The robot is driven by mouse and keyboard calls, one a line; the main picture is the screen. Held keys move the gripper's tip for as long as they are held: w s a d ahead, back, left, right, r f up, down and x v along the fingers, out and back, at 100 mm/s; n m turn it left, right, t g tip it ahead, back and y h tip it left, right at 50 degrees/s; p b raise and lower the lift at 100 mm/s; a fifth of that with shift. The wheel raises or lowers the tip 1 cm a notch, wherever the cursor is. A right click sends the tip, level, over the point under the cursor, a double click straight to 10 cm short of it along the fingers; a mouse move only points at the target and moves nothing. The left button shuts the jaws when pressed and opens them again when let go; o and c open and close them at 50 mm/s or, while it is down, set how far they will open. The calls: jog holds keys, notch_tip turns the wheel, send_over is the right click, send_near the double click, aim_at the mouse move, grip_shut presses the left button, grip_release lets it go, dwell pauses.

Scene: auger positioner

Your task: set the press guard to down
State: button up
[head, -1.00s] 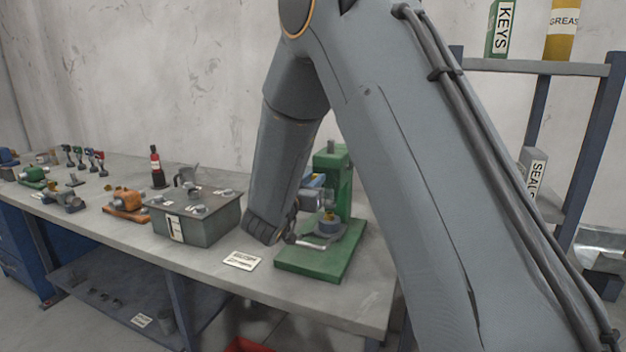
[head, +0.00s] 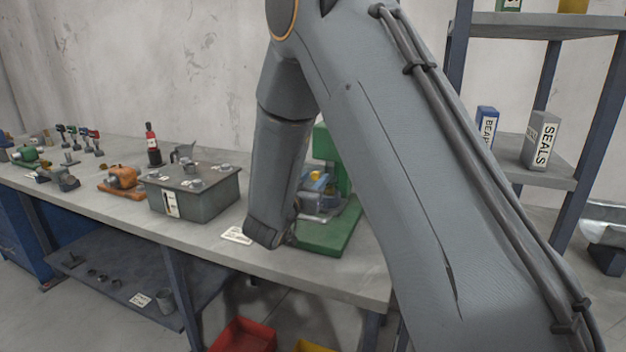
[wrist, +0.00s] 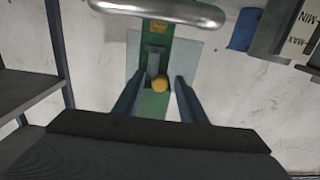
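The green press (head: 335,175) stands on its green base (head: 325,235) at the bench's right end, partly hidden behind my arm in the head view. In the wrist view its green column (wrist: 156,45) shows behind a pale, see-through panel (wrist: 190,55), which seems to be the guard. A thick silver bar (wrist: 165,10) crosses the top of that view. A yellow knob (wrist: 160,84) appears between my gripper's fingers (wrist: 158,95), which are spread, with no contact visible. I cannot tell the guard's position. My gripper is mostly hidden in the head view.
A grey box (head: 195,205) and a small label card (head: 237,235) lie left of the press. Motors and tools fill the bench's far left. A shelf rack (head: 535,175) with a SEALS box (head: 540,140) stands right. A red bin (head: 243,335) sits below.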

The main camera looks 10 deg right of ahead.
jog(key=b+v, duration=0.1)
jog(key=v, duration=0.6)
jog(key=shift+s+a+b, duration=0.25)
jog(key=shift+s+b, duration=0.05)
